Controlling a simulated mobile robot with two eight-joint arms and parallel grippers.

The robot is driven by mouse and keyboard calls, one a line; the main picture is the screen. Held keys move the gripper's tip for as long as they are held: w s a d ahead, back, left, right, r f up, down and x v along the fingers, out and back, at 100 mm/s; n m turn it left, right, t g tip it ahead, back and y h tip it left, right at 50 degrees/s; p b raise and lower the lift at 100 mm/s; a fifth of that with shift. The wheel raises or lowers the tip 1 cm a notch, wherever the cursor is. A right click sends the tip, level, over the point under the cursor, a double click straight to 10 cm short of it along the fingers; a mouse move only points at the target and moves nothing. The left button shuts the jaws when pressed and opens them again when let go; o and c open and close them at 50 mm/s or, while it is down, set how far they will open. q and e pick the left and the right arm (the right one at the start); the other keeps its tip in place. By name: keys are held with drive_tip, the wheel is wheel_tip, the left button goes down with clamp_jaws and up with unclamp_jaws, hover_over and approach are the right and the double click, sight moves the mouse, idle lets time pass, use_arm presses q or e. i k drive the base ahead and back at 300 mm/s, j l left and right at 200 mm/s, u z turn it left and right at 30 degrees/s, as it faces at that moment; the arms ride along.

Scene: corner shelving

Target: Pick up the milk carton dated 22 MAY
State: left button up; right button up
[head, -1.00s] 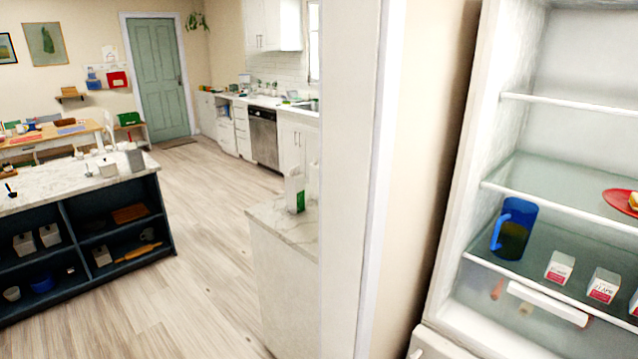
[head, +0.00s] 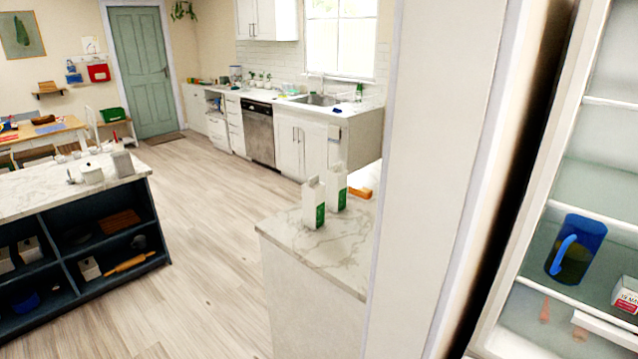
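Two white cartons with green panels stand upright on the marble counter in the middle: a nearer carton (head: 314,203) and a farther carton (head: 337,187) just right of it. No date can be read on either. In the fridge at the right edge, a small white box with red print (head: 627,293) stands on the lower shelf, cut off by the frame; its print is too small to read. Neither of my grippers is in view.
A blue pitcher (head: 576,250) stands on the fridge shelf (head: 547,296). A pale wall end (head: 425,190) stands between the counter (head: 318,245) and the fridge. A dark island (head: 82,235) is at left. The wooden floor (head: 205,230) between is clear.

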sight(337, 177)
drive_tip(key=i+j+u, duration=0.1)
drive_tip(key=i+j, duration=0.8)
drive_tip(key=i+l, duration=0.05)
drive_tip(key=i, duration=0.05)
